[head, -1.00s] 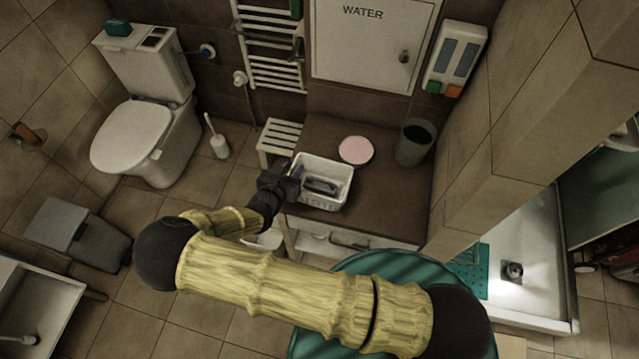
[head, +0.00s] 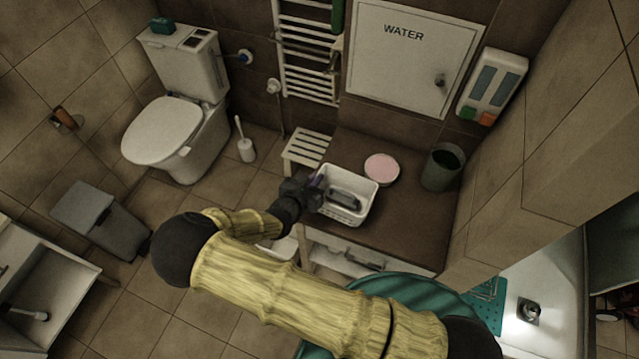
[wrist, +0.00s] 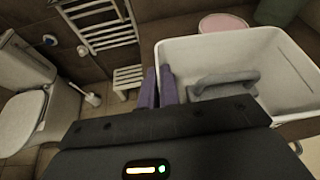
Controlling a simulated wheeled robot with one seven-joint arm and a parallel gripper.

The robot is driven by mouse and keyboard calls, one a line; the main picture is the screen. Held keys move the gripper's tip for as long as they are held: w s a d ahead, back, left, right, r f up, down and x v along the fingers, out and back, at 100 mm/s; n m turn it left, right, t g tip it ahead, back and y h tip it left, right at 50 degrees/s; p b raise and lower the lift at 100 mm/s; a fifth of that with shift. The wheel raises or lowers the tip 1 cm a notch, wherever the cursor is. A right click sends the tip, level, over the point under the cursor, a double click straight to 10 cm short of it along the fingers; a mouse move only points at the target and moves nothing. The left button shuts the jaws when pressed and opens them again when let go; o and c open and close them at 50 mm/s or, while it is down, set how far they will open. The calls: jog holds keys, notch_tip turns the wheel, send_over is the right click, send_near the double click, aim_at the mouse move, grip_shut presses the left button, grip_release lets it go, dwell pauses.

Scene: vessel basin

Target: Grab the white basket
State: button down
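The white basket (head: 347,207) stands upright on the brown bench top, with a grey handled object (head: 345,198) inside it. In the wrist view the basket (wrist: 285,52) fills the right half, and the grey object (wrist: 225,84) lies in it. My gripper (head: 316,186) is at the basket's left wall. Its purple fingers (wrist: 158,86) are close together at this wall in the wrist view, one outside and one on the inner side. They look shut on the wall, though the contact itself is partly hidden.
A pink round item (head: 381,168) and a dark bin (head: 442,168) stand behind and right of the basket. A white slatted stool (head: 306,147) is behind left. The bench top (head: 415,225) is bare right of the basket. A teal round surface (head: 425,288) is in front.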

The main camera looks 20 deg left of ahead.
notch_tip(320, 180, up, 9)
jog(key=shift+b, duration=1.15)
